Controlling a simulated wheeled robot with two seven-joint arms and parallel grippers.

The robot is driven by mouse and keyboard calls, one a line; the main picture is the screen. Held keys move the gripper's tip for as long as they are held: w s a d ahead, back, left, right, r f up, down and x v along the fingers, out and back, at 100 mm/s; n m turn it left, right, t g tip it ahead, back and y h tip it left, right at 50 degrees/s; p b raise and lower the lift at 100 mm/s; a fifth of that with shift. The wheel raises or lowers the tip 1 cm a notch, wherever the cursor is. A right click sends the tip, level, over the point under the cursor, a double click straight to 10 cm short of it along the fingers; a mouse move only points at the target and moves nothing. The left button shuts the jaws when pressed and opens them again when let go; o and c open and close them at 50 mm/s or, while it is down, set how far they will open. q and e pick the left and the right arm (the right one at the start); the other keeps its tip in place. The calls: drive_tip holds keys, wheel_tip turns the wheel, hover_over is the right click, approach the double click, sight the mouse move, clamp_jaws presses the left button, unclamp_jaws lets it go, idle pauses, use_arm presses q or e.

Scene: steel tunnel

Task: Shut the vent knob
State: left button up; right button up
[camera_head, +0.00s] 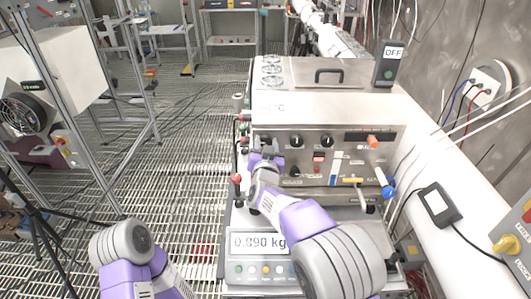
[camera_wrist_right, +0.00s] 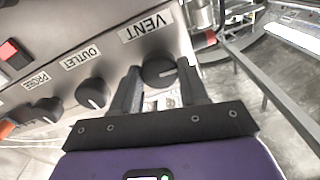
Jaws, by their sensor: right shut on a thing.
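The vent knob (camera_wrist_right: 158,73) is a round black knob with a pale pointer line, below the upside-down VENT label (camera_wrist_right: 146,27) in the right wrist view. My right gripper (camera_wrist_right: 158,82) has one dark finger on each side of it and is shut on it. In the head view my right gripper (camera_head: 264,152) reaches the left end of the steel machine's front panel (camera_head: 340,151) and mostly hides this knob. My left arm shows at the lower left of the head view, bent, and its gripper is out of the picture.
The outlet knob (camera_wrist_right: 93,93) and further knobs sit along the same panel. A red-ended lever (camera_head: 236,179) stands left of my right gripper. A scale display (camera_head: 259,242) reads 0.890 kg below. A blue-handled valve (camera_head: 388,192) is at right. Grated floor lies open at left.

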drive_tip(key=m+b, duration=0.3)
drive_tip(key=m, duration=0.1)
drive_tip(key=shift+d+f+m+b, duration=0.1)
drive_tip(key=shift+m+b, duration=0.2)
drive_tip(key=m+b, duration=0.3)
drive_tip(key=m, duration=0.1)
drive_tip(key=shift+m, duration=0.3)
drive_tip(key=m+b, duration=0.3)
drive_tip(key=m, duration=0.1)
drive_tip(key=shift+m, duration=0.3)
drive_tip(key=shift+m+b, duration=1.3)
drive_tip(key=shift+m, duration=0.7)
drive_tip(key=o, duration=1.1)
drive_tip(key=shift+c, duration=0.2)
